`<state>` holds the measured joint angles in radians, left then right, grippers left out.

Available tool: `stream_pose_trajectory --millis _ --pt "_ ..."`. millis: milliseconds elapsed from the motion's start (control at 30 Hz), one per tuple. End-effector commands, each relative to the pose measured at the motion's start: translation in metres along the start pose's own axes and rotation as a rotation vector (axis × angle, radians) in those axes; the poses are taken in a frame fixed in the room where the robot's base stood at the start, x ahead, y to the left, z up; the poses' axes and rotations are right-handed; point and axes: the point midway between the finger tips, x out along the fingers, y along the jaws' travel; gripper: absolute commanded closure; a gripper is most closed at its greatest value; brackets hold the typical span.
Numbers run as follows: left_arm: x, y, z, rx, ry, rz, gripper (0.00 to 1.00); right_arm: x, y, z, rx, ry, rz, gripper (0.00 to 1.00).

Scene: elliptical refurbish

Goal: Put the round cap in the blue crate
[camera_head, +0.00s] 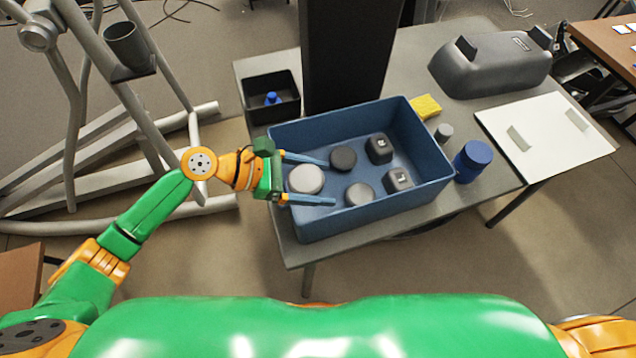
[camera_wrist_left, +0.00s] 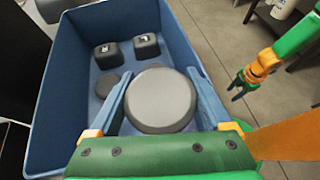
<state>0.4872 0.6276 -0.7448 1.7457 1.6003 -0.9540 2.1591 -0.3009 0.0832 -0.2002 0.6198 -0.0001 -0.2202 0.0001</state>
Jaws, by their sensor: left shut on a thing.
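The round cap (camera_head: 306,179) is a light grey disc at the left end of the blue crate (camera_head: 405,208). My left gripper (camera_head: 310,181) is shut on it, one blue finger on each side. In the left wrist view the cap (camera_wrist_left: 161,100) fills the space between the fingers, over the crate (camera_wrist_left: 62,95). I cannot tell whether it touches the crate floor. My right gripper (camera_wrist_left: 237,91) shows small in the left wrist view, apart from the crate, its fingers apparently spread and empty.
The crate also holds a dark disc (camera_head: 343,158), a grey disc (camera_head: 359,194) and two dark blocks (camera_head: 379,148). A dark column rises behind.

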Motion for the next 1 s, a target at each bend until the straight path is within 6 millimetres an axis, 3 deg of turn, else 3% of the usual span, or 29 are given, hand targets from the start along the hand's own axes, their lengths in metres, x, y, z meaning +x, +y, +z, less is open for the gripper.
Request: stream_pose_trajectory --millis 100,800,833,900,1000 --pt "0.008 0.000 -0.015 -0.002 0.000 0.000 1.00 0.004 0.000 0.000 0.000 0.000 0.000 0.50" --pt "0.013 0.000 -0.025 -0.001 -0.001 0.001 1.00 0.005 -0.003 -0.001 0.003 0.002 -0.005 0.50" --pt "0.013 0.000 -0.025 -0.001 -0.001 0.001 0.15 0.005 -0.003 -0.001 0.003 0.002 -0.005 0.50" --pt "0.013 0.000 -0.025 -0.001 -0.001 0.001 0.00 0.005 -0.003 -0.001 0.003 0.002 -0.005 0.50" --pt "0.013 0.000 -0.025 -0.001 -0.001 0.001 0.00 0.005 -0.003 -0.001 0.002 0.003 -0.005 0.50"
